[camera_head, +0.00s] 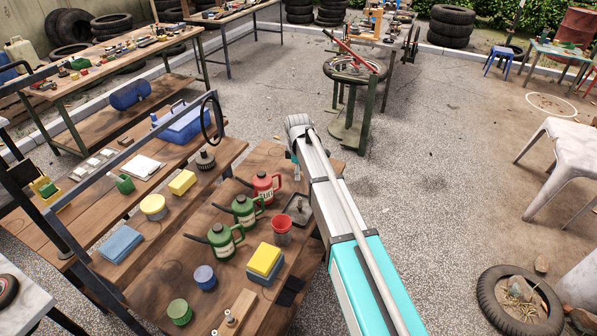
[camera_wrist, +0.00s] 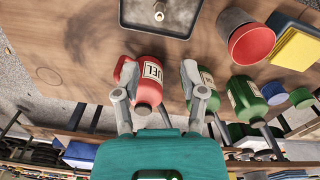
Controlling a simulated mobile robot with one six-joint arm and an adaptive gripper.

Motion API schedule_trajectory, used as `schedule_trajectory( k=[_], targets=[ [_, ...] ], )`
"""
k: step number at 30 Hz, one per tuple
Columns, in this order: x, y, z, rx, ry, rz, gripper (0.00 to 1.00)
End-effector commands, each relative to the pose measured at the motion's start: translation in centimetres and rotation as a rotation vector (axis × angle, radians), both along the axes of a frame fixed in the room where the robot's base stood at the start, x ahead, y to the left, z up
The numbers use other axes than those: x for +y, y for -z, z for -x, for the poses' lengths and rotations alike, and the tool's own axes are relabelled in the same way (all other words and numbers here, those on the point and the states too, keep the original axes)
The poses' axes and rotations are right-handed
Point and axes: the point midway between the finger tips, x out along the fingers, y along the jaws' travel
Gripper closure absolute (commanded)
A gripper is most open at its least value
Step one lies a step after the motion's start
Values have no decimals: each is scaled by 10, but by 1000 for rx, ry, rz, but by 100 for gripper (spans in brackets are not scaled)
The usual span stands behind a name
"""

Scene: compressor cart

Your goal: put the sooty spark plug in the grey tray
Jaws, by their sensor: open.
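The grey tray (camera_head: 306,219) lies on the near wooden bench, right of the oil cans; its rim shows at the top of the wrist view (camera_wrist: 187,33). A small pale metal piece (camera_wrist: 159,13), perhaps a spark plug, is in it; I cannot tell whether it is sooty. A small metal piece (camera_head: 230,318), also perhaps a plug, is at a wooden block (camera_head: 242,303) at the bench front. My gripper (camera_wrist: 160,72) is open and empty, its fingers framing the red fuel can in the wrist view. My arm mostly hides it in the head view.
A red fuel can (camera_head: 264,188), green cans (camera_head: 244,211) and a red cup (camera_head: 282,233) stand close by the tray. Bare wood lies left of the cans.

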Motion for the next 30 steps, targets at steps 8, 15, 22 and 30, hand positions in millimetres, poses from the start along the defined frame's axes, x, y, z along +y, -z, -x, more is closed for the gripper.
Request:
schedule_trajectory(
  k=[8, 15, 22, 30],
  targets=[
    [0, -1, 0, 0, 0, 0, 46],
    [0, -1, 0, 0, 0, 0, 46],
    [-1, -1, 0, 0, 1, 0, 46],
    [-15, -1, 12, 0, 61, -1, 46]
  ],
)
